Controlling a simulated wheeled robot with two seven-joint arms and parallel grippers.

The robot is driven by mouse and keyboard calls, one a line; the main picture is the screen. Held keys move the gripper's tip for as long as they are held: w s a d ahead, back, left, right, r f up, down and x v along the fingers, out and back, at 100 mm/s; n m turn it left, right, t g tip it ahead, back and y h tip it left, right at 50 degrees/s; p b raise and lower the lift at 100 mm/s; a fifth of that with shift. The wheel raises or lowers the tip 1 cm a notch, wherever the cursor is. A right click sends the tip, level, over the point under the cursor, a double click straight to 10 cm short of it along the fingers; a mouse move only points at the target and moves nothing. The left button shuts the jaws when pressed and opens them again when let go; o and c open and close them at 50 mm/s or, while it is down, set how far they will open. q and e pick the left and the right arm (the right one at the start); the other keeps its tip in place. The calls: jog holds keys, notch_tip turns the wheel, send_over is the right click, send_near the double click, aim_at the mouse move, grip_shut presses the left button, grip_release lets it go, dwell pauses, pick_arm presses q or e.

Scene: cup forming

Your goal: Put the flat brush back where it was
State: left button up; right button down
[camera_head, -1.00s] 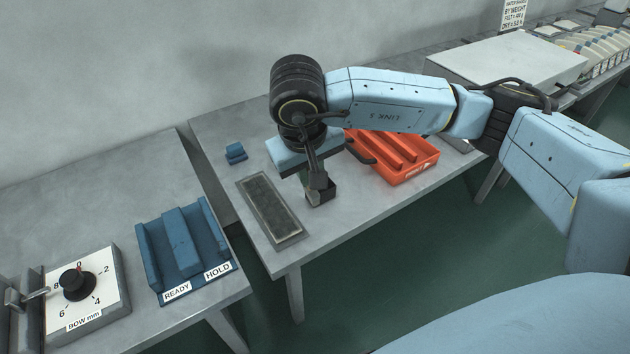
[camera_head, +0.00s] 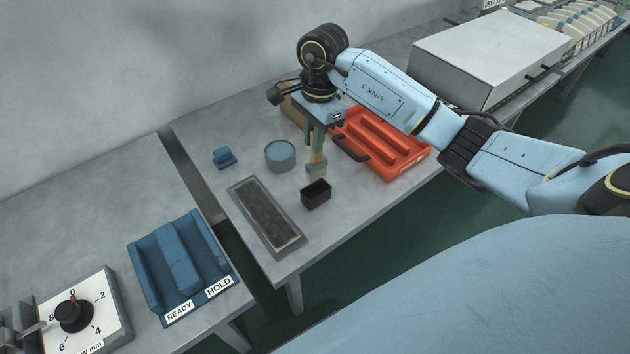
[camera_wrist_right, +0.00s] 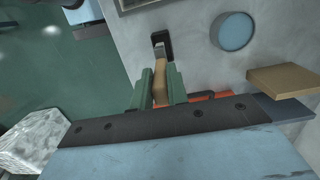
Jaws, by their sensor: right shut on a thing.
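My right gripper (camera_head: 316,143) is shut on the flat brush (camera_head: 316,166), which hangs upright below the green fingers. The brush's tan handle also shows between the fingers (camera_wrist_right: 160,88) in the right wrist view (camera_wrist_right: 167,84). The small black open-topped box (camera_head: 316,195) stands on the table, just below the brush in the head view. In the wrist view the brush's grey end overlaps the box (camera_wrist_right: 161,37). The brush end appears to be above the box; the exact gap is hard to tell. My left gripper is not in view.
A round pot with blue contents (camera_head: 280,155) stands left of the brush. A dark framed tray (camera_head: 235,190) lies left of the box. An orange rack (camera_head: 405,168) is close on the right. A tan block (camera_wrist_right: 285,80) and small blue block (camera_head: 224,157) lie nearby.

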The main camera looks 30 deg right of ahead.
aim_at(314, 163)
notch_tip(314, 163, down, 8)
jog(key=shift+f, duration=0.2)
dwell(0.3)
jog(key=c, duration=1.8)
grip_release()
jog(key=shift+f, duration=0.2)
jog(key=o, duration=0.4)
jog(key=shift+o, duration=0.2)
jog(key=shift+r, duration=0.1)
jog(key=r, duration=0.8)
jog(key=d+r, duration=0.1)
jog(key=r, duration=0.3)
jog(key=shift+w+d+r, duration=0.1)
jog(key=shift+r, duration=0.05)
